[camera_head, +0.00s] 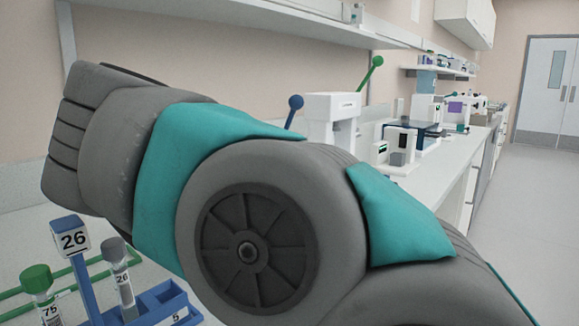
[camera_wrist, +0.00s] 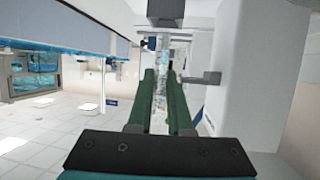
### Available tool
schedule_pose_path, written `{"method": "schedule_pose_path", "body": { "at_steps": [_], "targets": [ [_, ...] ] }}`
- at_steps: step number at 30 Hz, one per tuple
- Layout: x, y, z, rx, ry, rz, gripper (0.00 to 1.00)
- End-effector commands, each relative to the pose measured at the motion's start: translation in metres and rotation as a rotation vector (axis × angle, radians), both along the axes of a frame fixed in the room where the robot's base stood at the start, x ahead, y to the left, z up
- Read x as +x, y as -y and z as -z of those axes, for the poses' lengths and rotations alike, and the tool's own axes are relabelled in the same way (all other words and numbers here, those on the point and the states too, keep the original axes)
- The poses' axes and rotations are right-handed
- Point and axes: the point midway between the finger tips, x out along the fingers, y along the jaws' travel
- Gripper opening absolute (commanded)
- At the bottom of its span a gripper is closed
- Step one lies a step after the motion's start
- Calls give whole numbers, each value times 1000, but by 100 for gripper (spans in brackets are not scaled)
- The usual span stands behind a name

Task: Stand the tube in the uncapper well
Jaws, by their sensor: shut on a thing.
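In the wrist view my gripper (camera_wrist: 162,75), with dark green fingers, is shut on a narrow, clear tube (camera_wrist: 160,100). The tube lies between the fingers and runs on past the fingertips; its far end is hard to make out. A white machine body (camera_wrist: 245,70) stands close on the right of the fingers, with a grey tab (camera_wrist: 200,78) sticking out towards them. In the head view a white device (camera_head: 332,108) with a blue-knobbed and a green-knobbed lever stands behind my arm. I cannot tell whether it is the uncapper. My arm hides my gripper there, and no well shows clearly.
A blue rack (camera_head: 160,302) with a "26" sign (camera_head: 73,238) stands at the lower left. It holds a grey-capped tube (camera_head: 122,285); a green-capped tube (camera_head: 40,285) is beside it. More instruments (camera_head: 405,145) line the bench to the right. The floor at right is clear.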

Motion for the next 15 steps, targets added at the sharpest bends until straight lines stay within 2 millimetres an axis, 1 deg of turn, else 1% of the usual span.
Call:
{"method": "schedule_pose_path", "body": {
  "at_steps": [1, 2, 15],
  "targets": [
    [0, -1, 5, -3, -9, 0, 0],
    [1, -1, 6, -3, -9, -1, 0],
    [1, -2, 7, -4, -15, 0, 0]
  ]
}}
